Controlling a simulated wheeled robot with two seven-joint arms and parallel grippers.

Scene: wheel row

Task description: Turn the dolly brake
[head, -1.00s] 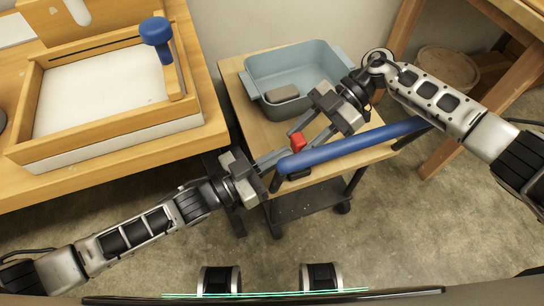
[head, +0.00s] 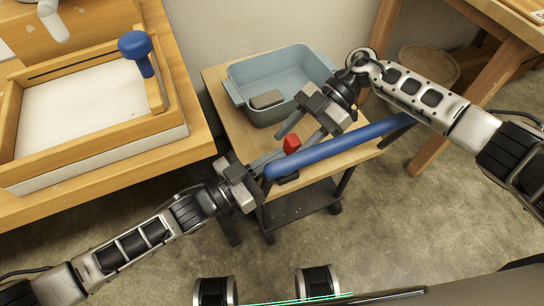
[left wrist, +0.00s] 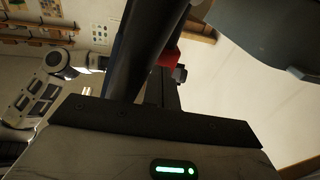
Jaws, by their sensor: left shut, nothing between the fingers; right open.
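The dolly (head: 230,115) has a wooden top and a blue handle bar (head: 340,146) along its near side. A small red brake lever (head: 291,144) stands near the left end of the bar; it also shows in the left wrist view (left wrist: 168,58). My left gripper (head: 276,158) is shut and empty, its fingers reaching to just beside the red lever; whether they touch it I cannot tell. My right gripper (head: 300,132) is open, close above and right of the lever, with its fingers pointing down-left. The lever's base is partly hidden by the bar and fingers.
A blue-grey bin (head: 300,75) with a grey block (head: 267,99) in it stands on the dolly top. A wooden workbench (head: 200,135) with a framed tray and a blue knob (head: 135,44) is at left. Floor in front is clear.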

